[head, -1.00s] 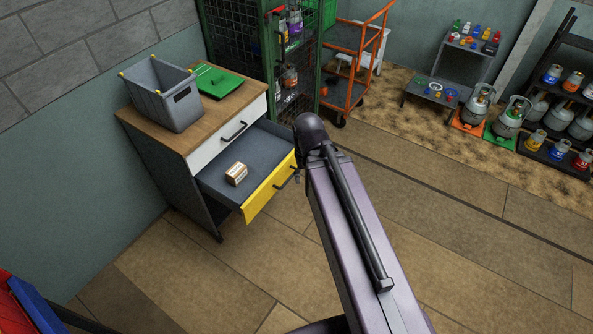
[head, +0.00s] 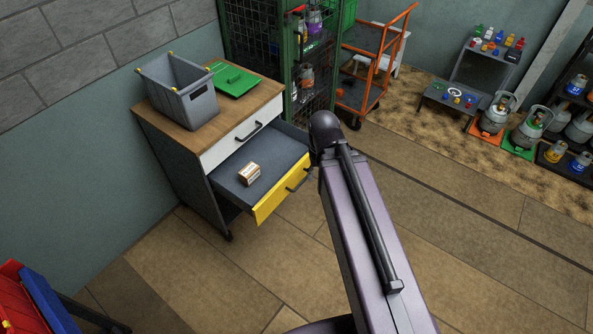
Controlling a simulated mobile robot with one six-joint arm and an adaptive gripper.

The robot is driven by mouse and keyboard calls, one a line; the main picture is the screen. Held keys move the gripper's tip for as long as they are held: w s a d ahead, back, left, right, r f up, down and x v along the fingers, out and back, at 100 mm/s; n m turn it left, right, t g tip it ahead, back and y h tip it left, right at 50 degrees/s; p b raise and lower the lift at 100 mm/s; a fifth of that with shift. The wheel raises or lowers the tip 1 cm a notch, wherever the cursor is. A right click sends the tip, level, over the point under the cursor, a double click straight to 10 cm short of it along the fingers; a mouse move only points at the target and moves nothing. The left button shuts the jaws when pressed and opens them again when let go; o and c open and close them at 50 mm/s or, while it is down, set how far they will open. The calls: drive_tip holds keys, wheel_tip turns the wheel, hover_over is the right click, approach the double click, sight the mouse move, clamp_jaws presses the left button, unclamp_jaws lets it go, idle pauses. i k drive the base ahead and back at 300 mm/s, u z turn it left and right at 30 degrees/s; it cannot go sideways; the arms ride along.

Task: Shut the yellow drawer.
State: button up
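The yellow drawer (head: 281,191) is pulled well out of the wooden-topped cabinet (head: 265,94), below a white drawer (head: 228,147) that is shut. Its front has a dark handle (head: 298,181). A small white and brown box (head: 248,174) lies inside on the grey drawer floor. My arm crosses the middle of the head view, its dark rounded joint just right of the drawer's right end. My gripper does not show; it seems hidden behind the arm. I cannot tell whether anything touches the drawer.
A grey bin (head: 184,99) and a green lid (head: 235,80) are on the cabinet top. A green mesh cage (head: 262,50) and an orange trolley (head: 377,62) stand behind. Red and blue containers (head: 25,300) are at lower left. The floor (head: 190,265) before the drawer is clear.

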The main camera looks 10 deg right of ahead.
sight(280, 148)
drive_tip(key=i, duration=0.9)
drive_tip(key=z, duration=0.05)
